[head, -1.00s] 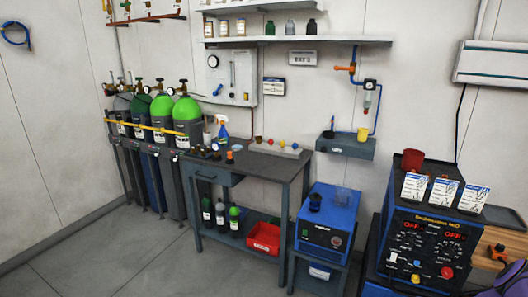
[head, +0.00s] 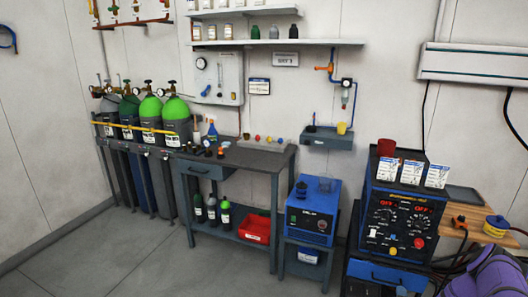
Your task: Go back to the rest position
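The view takes in a weld cell. A grey workbench (head: 262,159) stands against the back wall with small bottles and coloured pieces on its top. A blue welding machine (head: 390,222) stands at the right with a red cup (head: 386,147) and several white cards on top. Whether my gripper holds anything cannot be seen.
Gas cylinders (head: 176,119) stand in a rack at the left. A smaller blue unit (head: 311,211) sits on a stand between bench and welder. A wooden surface (head: 478,219) and purple item (head: 495,275) are at the lower right. Grey floor (head: 130,262) at the front left is clear.

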